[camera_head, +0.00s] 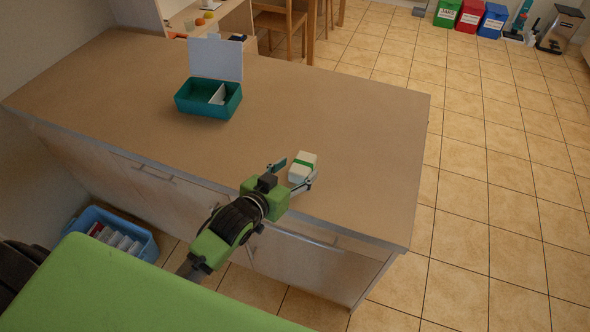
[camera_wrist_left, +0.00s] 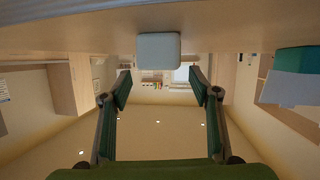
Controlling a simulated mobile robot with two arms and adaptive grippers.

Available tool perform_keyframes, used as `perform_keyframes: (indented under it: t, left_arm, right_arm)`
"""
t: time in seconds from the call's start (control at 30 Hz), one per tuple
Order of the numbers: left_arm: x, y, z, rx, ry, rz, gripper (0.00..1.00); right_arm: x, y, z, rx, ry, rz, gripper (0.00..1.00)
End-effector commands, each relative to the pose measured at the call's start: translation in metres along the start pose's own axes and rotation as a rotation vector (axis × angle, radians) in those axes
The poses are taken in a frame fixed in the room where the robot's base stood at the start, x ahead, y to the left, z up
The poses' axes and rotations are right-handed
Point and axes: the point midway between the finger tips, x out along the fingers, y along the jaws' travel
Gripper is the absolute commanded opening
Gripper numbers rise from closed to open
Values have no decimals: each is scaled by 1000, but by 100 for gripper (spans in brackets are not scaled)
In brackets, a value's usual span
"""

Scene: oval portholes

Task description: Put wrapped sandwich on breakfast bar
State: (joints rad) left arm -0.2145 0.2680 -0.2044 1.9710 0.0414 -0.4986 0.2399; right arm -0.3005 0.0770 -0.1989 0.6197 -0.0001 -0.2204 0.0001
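The wrapped sandwich (camera_head: 302,167), a small white block with a green band, rests on the wooden counter top (camera_head: 345,130) near its front edge. In the left wrist view the sandwich (camera_wrist_left: 158,48) shows as a pale block against the counter surface, which fills the top of that upside-down picture. My left gripper (camera_head: 291,175) is open just in front of the sandwich, with one finger to each side. In the left wrist view the open fingers (camera_wrist_left: 160,88) have nothing between them. The sandwich appears just beyond the fingertips; contact cannot be told. My right gripper is not in view.
A teal lunch box (camera_head: 208,99) with its pale lid raised stands at the back left of the counter. A blue crate (camera_head: 118,232) is on the floor at left. Chairs (camera_head: 280,25) and coloured bins (camera_head: 470,15) stand far back. The counter's right end is clear.

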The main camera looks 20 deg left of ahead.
Motion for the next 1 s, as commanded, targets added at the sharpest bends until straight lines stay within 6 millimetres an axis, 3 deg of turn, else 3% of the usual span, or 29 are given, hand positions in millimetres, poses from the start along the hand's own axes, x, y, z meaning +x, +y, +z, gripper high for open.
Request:
perform_keyframes:
  t: [0.37, 0.8, 1.0]
  left_arm:
    - [-7, 0, -1, 0, -2, 0, 56]
    - [-86, 0, 0, 0, -2, 0, 56]
    - [-111, 0, -1, -1, -1, 0, 56]
  right_arm:
    - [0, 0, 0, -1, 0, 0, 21]
    - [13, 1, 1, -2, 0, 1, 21]
    - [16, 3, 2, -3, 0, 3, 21]
